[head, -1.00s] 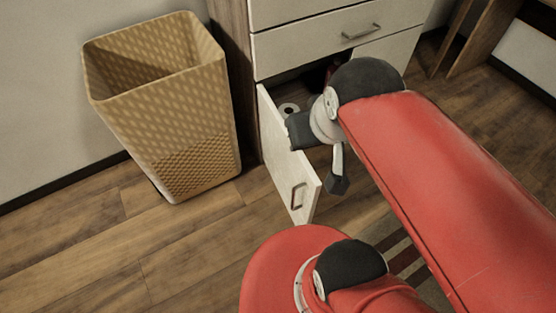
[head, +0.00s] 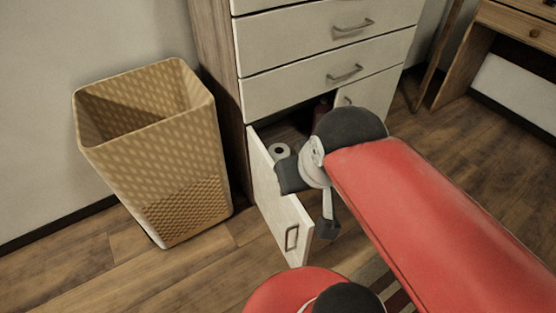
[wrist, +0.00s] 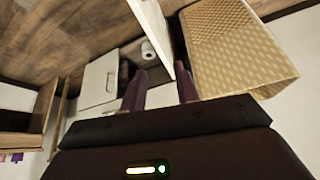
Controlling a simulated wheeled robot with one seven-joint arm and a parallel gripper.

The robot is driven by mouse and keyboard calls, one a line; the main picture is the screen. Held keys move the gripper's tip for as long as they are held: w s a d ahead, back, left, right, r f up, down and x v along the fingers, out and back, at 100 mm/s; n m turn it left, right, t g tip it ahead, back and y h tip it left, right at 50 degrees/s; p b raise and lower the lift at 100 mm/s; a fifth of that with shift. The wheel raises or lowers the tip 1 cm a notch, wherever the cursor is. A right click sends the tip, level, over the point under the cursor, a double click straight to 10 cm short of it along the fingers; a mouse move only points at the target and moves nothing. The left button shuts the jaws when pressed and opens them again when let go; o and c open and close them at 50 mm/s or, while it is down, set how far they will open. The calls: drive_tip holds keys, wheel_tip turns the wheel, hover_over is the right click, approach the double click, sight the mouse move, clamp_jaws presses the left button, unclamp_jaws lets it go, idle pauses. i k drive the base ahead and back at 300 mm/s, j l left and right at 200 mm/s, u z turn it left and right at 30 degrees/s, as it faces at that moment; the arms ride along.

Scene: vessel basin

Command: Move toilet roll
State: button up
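The white toilet roll (head: 279,151) stands inside the low cabinet (head: 243,100), just behind its open left door (head: 283,215). In the wrist view the roll (wrist: 148,50) shows beyond the fingers, small and between them in the picture. My gripper (head: 306,204) is at the cabinet opening, to the right of the open door and in front of the roll. Its dark fingers are spread and empty in the wrist view (wrist: 161,76). The right finger there overlaps the door; I cannot tell whether they touch.
A woven tan bin (head: 155,155) stands left of the cabinet. Closed drawers (head: 335,75) are above the opening. A dark reddish item (head: 320,110) is deeper inside, partly hidden by my arm. A wooden desk (head: 500,40) is at the far right. Floor in front of the bin is clear.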

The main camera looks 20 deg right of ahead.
sight(278, 151)
drive_tip(key=l+u, duration=0.2)
drive_tip(key=u, duration=0.15)
drive_tip(key=l+u, duration=0.2)
drive_tip(key=u, duration=0.2)
drive_tip(key=l+u, duration=0.15)
drive_tip(key=u, duration=0.2)
drive_tip(key=k+l+u, duration=0.1)
drive_tip(key=l, duration=0.3)
drive_tip(key=k+l+u, duration=0.1)
drive_tip(key=l, duration=0.3)
drive_tip(key=k+l+u, duration=0.1)
drive_tip(key=l, duration=0.3)
drive_tip(key=k+l+u, duration=0.25)
drive_tip(key=k+l, duration=0.2)
drive_tip(key=l, duration=0.25)
drive_tip(key=i+l, duration=0.25)
